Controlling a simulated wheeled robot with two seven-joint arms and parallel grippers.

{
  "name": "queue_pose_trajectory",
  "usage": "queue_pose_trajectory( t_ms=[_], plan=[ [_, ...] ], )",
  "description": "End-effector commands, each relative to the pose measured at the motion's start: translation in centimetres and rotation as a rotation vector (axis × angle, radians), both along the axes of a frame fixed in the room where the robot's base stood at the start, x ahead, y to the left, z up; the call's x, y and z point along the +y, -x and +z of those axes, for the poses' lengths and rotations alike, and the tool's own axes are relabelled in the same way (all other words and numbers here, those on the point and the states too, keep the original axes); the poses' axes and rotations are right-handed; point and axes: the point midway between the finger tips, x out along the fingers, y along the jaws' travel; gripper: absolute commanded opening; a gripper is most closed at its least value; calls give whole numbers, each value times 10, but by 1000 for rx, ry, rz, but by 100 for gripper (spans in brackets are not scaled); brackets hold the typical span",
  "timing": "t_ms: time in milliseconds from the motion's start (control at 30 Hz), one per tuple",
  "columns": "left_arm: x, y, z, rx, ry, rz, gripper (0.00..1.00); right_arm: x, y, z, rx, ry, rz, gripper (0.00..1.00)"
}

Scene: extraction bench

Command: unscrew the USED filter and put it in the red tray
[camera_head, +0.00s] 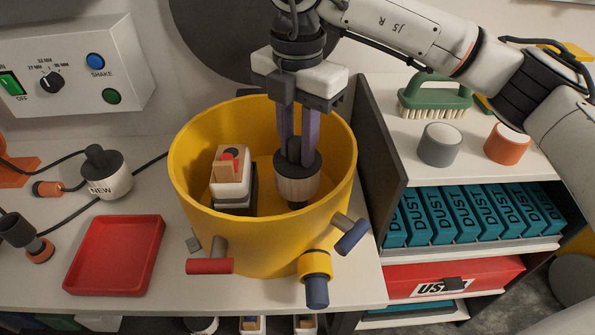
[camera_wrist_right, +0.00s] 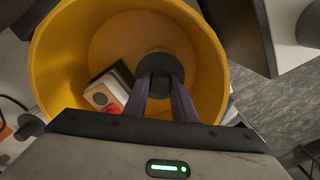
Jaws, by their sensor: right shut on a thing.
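A pleated beige filter with a dark cap (camera_head: 298,186) stands upright inside the yellow drum (camera_head: 262,245). No USED label shows on it. My right gripper (camera_head: 297,152) reaches down into the drum from above, its purple fingers shut on the filter's dark cap. In the right wrist view the fingers (camera_wrist_right: 160,92) hold the dark round cap (camera_wrist_right: 160,66). I cannot tell whether the filter is still threaded in place. The red tray (camera_head: 115,255) lies empty on the bench left of the drum. My left gripper is not in view.
A white filter marked NEW (camera_head: 107,178) stands behind the tray among dark cables. A small white and dark block (camera_head: 231,178) sits inside the drum beside the filter. A dark upright panel (camera_head: 383,150) stands right of the drum. Latches stick out at the drum's front.

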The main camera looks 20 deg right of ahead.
Motion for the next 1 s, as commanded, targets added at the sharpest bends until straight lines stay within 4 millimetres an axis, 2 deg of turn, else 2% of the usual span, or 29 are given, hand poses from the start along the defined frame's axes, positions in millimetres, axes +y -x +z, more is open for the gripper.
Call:
queue_pose_trajectory(
  t_ms=[167, 533, 1000],
  plan=[
    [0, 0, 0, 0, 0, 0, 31, 0, 0, 1, -2, -1, 256, 0],
    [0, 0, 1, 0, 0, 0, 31, 0, 0, 3, -2, -1, 244, 0],
    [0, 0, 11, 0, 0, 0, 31, 0, 0, 17, -2, -1, 242, 0]
  ],
)
